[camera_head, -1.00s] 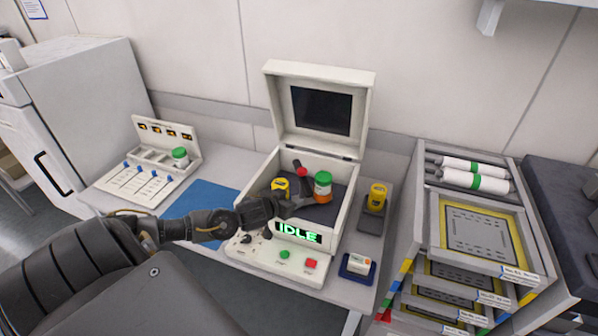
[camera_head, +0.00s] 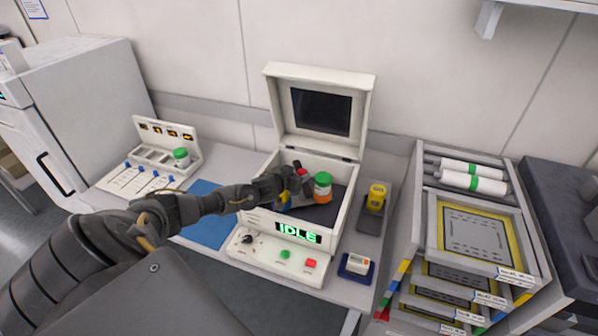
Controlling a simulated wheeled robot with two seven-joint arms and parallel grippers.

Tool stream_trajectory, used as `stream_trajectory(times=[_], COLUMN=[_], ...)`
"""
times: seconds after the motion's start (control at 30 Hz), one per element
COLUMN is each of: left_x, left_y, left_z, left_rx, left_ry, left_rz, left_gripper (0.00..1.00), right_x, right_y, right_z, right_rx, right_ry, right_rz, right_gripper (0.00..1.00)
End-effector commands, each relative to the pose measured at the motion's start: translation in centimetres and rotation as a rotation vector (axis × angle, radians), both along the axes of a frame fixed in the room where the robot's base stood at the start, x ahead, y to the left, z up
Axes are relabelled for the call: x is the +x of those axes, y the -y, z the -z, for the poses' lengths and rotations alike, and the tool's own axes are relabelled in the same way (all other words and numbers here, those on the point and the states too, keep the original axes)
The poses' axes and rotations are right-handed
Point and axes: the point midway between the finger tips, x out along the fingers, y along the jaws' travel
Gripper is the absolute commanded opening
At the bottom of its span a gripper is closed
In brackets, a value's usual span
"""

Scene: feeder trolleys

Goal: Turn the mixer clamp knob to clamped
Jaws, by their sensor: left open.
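Inside stands a jar (camera_head: 323,186) with a green lid and orange label. A small red-topped part (camera_head: 302,171) with a dark stem, possibly the clamp knob, sits left of the jar. My left gripper (camera_head: 304,183) is open over the mixer interior, close beside the red part and the jar; contact cannot be told. It partly hides a yellow part (camera_head: 283,193). My right gripper is not in view.
The mixer's front panel has a dark knob (camera_head: 247,239), a green button (camera_head: 285,254) and a red button (camera_head: 311,263). A yellow-topped item (camera_head: 376,196) stands on a dark pad to the right. A small white box sits on a blue tray (camera_head: 356,266). A tray rack (camera_head: 428,215) stands further right.

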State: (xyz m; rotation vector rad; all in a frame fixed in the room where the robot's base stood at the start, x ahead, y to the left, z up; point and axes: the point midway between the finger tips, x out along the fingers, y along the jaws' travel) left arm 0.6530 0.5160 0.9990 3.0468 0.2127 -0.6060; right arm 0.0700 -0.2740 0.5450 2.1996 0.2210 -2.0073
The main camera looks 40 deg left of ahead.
Motion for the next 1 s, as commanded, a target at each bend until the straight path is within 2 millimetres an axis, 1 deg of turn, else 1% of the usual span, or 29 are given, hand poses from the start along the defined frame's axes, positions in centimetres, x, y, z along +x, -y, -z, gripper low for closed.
stream_trajectory(times=[0.1,0.2,0.53,0.57,0.9,0.97,1.0], left_x=[1.0,1.4,1.6,1.6,1.6,1.6,1.6], left_y=[-0.1,-0.2,-0.2,-0.2,-0.2,-0.2,-0.2], left_z=[0.4,0.6,0.7,0.7,0.7,0.7,0.7], left_rx=[0.000,0.000,0.001,0.001,0.001,0.001,0.001], left_ry=[0.000,-0.001,-0.001,-0.001,-0.001,-0.001,-0.001], left_rz=[-0.001,-0.001,0.000,0.000,0.000,0.000,0.000], left_gripper=[0.56,0.56,0.56,0.53,0.09,0.01,0.00], right_x=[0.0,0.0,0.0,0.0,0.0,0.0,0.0], right_y=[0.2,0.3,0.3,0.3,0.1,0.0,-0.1], right_z=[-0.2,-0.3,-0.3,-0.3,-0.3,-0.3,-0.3], right_rx=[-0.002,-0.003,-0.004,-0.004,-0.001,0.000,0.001], right_ry=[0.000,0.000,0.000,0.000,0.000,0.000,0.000], right_rz=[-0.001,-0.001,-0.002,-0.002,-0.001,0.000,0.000], right_gripper=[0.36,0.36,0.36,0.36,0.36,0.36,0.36])
